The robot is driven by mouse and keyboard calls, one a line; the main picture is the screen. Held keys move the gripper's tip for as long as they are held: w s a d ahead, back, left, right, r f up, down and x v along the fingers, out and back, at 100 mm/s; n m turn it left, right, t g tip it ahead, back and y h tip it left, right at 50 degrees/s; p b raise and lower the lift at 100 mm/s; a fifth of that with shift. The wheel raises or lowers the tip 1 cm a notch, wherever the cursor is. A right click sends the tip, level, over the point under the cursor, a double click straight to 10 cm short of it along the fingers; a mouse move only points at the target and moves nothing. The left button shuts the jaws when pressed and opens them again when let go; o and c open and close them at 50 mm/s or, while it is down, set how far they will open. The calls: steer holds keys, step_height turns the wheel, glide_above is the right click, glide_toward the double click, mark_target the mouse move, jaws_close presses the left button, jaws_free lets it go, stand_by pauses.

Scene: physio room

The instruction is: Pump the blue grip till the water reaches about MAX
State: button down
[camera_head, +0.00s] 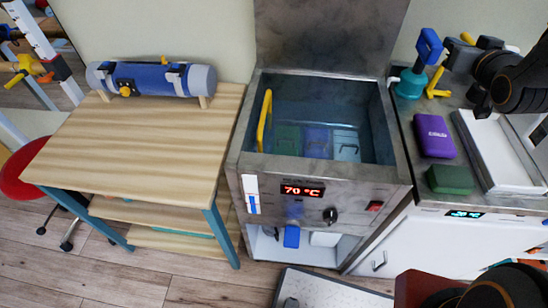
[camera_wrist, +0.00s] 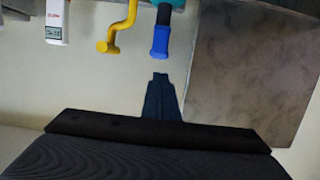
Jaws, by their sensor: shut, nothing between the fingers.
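The blue grip (camera_head: 428,45) tops a teal pump (camera_head: 410,83) on the counter right of the steel tank (camera_head: 247,142). It also shows in the wrist view (camera_wrist: 161,42), top centre. My gripper (camera_wrist: 160,78) is shut and empty, its tips pointing at the grip with a small gap in that picture. In the head view my arm reaches in from the right, close beside the grip. The tank's lid is open, with water and several packs inside. A white level gauge (camera_head: 251,190) on its front shows blue in the lower part; its marks are too small to read.
A yellow bent handle (camera_head: 437,82) stands right beside the pump. A purple box (camera_head: 434,136), a green box (camera_head: 450,179) and a white tray (camera_head: 487,150) occupy the counter. A yellow handle (camera_head: 265,120) rises at the tank's left rim. The wooden table (camera_head: 150,130) stands left.

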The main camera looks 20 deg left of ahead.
step_height(320, 180, up, 5)
steer(key=shift+s+f, duration=0.1)
steer(key=shift+f, duration=0.05)
steer(key=p, duration=0.3)
glide_above(435, 41)
steer(key=shift+s+f, duration=0.2)
steer(key=shift+f, duration=0.35)
steer(key=shift+s+f, duration=0.15)
steer(key=shift+f, duration=0.4)
steer(key=f, duration=0.2)
steer(key=shift+w+f+p, duration=0.35)
steer(key=shift+p, duration=0.05)
steer(key=shift+f, duration=0.75)
